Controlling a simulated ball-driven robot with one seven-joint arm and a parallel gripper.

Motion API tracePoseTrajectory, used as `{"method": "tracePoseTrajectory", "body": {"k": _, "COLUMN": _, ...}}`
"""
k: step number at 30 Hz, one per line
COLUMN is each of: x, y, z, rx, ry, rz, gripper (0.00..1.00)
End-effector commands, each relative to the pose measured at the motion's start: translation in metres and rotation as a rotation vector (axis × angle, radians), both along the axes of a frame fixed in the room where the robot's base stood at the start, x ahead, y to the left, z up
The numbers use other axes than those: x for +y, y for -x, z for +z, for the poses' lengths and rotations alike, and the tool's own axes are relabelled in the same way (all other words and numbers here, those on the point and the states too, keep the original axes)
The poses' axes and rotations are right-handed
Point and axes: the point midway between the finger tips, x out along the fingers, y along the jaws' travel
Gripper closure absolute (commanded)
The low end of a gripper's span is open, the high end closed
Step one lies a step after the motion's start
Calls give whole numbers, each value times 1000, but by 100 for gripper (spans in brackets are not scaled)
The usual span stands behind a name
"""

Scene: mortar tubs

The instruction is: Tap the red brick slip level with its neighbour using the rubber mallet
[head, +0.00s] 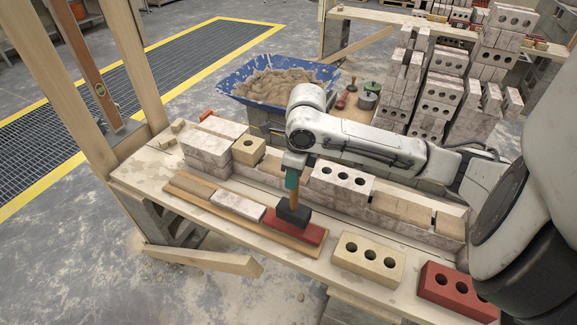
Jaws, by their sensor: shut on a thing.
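My gripper (293,165) is shut on the rubber mallet (293,215) by the teal upper part of its handle. The handle points down, with the black head at the bottom. The head is over the left part of the red brick slip (310,232) and hides some of it; I cannot tell whether they touch. The red slip lies on a wooden board (268,232) along the bench front. Its neighbour, a whitish slip (238,205), lies just to its left. I cannot tell their height difference.
A low brick wall (340,180) runs behind the board. A cream brick (368,262) and a red holed brick (455,290) stand to the right. A blue mortar tub (275,85) is behind. A wooden post (140,60) rises at left.

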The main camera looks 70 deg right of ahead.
Motion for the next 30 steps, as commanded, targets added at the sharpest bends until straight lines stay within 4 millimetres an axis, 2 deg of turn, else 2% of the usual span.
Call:
{"method": "tracePoseTrajectory", "body": {"k": 4, "x": 8, "y": 6, "z": 0, "rx": -3, "ry": 1, "rz": 51, "gripper": 100}}
{"method": "tracePoseTrajectory", "body": {"k": 14, "x": 8, "y": 6, "z": -1, "rx": -2, "ry": 0, "rz": 54, "gripper": 100}}
{"method": "tracePoseTrajectory", "body": {"k": 17, "x": 8, "y": 6, "z": -9, "rx": -2, "ry": 0, "rz": 54, "gripper": 100}}
{"method": "tracePoseTrajectory", "body": {"k": 23, "x": 8, "y": 6, "z": -41, "rx": -1, "ry": 1, "rz": 54, "gripper": 100}}
{"method": "tracePoseTrajectory", "body": {"k": 30, "x": 8, "y": 5, "z": -15, "rx": -2, "ry": 3, "rz": 55, "gripper": 100}}
